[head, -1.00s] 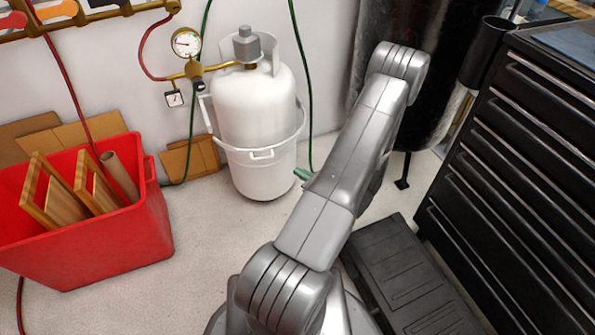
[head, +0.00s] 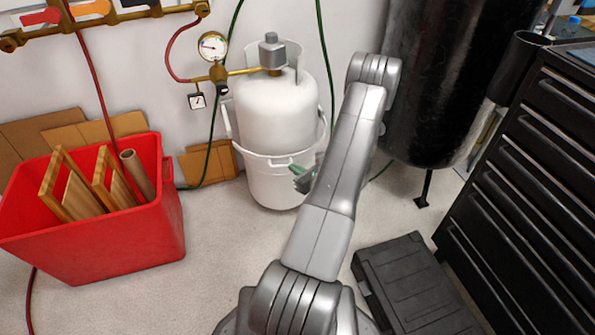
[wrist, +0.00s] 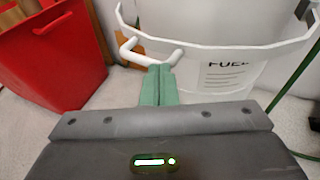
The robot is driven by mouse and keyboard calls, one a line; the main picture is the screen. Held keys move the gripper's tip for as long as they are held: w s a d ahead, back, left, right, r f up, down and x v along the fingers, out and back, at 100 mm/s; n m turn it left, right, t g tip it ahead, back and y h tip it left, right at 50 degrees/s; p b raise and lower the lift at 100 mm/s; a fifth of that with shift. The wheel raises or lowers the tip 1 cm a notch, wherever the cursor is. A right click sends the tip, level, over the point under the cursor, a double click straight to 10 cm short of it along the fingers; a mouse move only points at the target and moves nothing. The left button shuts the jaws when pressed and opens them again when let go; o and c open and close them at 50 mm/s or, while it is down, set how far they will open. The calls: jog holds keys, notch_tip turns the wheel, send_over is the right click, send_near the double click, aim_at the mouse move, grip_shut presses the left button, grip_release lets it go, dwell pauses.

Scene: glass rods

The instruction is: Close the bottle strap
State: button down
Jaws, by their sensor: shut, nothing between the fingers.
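The white bottle (head: 275,105) stands upright against the wall, its lower part inside a white band-like strap (head: 309,150). The strap has a small loop handle (head: 281,164) at the front, and a white bar (head: 227,116) sticks up at its left side. My gripper (head: 298,171) is shut and empty, with green fingertips in front of the bottle, just right of the loop handle.
A red bin (head: 110,240) with wooden frames stands left. A gauge (head: 213,46) and brass pipe connect to the bottle top. A dark tank (head: 440,80) and black drawer cabinet (head: 530,180) stand right. A black case (head: 415,285) lies on the floor.

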aim_at(285, 166)
jog(key=a, duration=0.1)
jog(key=w+a+b, duration=0.1)
jog(key=a, duration=0.1)
jog(key=shift+w+f, duration=0.1)
jog(key=shift+w, duration=0.1)
jog(key=shift+w+a+r, duration=0.2)
jog(key=shift+w+a, duration=0.05)
jog(key=shift+a, duration=0.2)
jog(key=shift+r, duration=0.1)
